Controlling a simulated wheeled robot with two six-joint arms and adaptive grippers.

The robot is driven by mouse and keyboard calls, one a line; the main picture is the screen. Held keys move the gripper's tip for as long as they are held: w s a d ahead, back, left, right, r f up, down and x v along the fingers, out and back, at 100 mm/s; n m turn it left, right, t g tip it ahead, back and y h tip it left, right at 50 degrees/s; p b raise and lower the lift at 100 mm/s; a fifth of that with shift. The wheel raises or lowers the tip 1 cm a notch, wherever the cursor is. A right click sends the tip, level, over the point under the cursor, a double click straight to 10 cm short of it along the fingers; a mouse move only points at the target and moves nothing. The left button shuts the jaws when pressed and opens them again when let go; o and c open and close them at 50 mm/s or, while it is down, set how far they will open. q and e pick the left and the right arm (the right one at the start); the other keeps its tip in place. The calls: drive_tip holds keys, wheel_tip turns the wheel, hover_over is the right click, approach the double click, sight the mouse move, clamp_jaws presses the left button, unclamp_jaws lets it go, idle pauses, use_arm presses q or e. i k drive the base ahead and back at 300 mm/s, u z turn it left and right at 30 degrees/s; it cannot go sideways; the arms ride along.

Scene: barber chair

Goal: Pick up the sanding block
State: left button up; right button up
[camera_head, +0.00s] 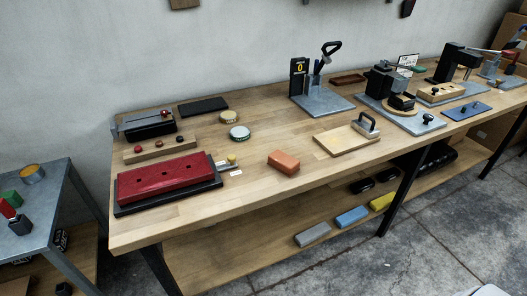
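An orange-brown block (284,161) with rounded edges lies on the wooden workbench (250,190), near its front edge; it may be the sanding block. Behind it to the right, a grey block-like tool with a dark handle (366,126) rests on a light wooden board (345,140). I cannot tell for certain which of these is the sanding block. Neither of my grippers is in view, and nothing in view is held.
A red slab on a black base (165,179) lies at the bench's left end. Round tins (239,132) sit behind the orange-brown block. Grey, blue (352,216) and yellow blocks lie on the lower shelf. A grey side table (45,215) stands left. Bare bench surrounds the orange-brown block.

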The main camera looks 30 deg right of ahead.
sight(288, 166)
drive_tip(key=u, duration=1.65)
drive_tip(key=k, duration=0.85)
drive_tip(key=z, duration=1)
drive_tip(key=i, duration=0.5)
drive_tip(key=z, duration=0.05)
